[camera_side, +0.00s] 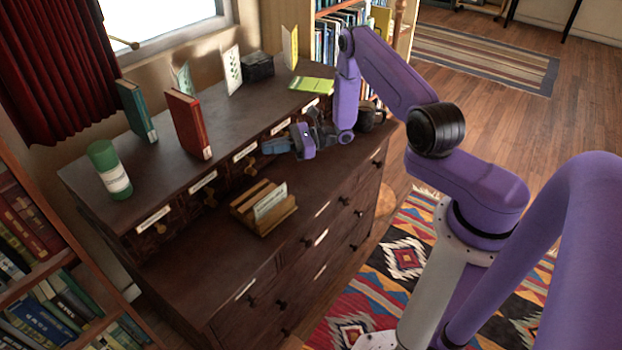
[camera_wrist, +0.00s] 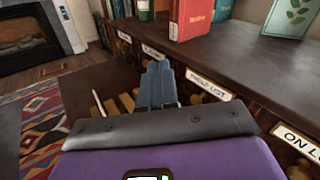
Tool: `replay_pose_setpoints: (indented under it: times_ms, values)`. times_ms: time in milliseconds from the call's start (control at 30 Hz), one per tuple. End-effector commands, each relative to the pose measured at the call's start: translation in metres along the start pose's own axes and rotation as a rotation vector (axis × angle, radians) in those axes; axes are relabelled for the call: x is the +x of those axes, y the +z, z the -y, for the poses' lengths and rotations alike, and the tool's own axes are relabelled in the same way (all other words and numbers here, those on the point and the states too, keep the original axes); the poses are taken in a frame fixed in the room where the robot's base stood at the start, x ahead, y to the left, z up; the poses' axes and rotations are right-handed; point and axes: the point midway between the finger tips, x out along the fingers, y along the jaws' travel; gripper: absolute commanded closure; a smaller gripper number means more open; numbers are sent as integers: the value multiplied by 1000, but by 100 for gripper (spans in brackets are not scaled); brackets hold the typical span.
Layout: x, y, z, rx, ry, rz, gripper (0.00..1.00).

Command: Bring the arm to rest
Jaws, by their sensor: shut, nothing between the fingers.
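My gripper (camera_side: 274,146) is purple with blue-grey fingers. In the side view it hovers in front of the labelled upper drawers of a dark wooden cabinet (camera_side: 222,275), above the lower ledge. In the wrist view the gripper's fingers (camera_wrist: 160,75) lie together, shut, with nothing between them. The arm is bent, its upper part reaching over the right end of the cabinet.
On the cabinet top stand a green cylinder (camera_side: 108,168), a teal book (camera_side: 136,110), a red book (camera_side: 189,124), upright cards and a black box (camera_side: 258,66). A wooden card holder (camera_side: 264,207) sits on the lower ledge. Bookshelves flank the cabinet.

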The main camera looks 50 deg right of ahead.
Motion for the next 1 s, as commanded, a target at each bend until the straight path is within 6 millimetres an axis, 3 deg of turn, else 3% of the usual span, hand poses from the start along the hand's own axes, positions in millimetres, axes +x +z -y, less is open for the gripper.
replay_pose_setpoints:
  times_ms: [200,467,700,1000]
  values:
    - [40,58,-59,-130,401,-1,100]
    - [46,113,-142,-325,855,-7,100]
    - [18,152,-211,-556,1240,-5,100]
    - [-41,183,-270,-926,1659,24,100]
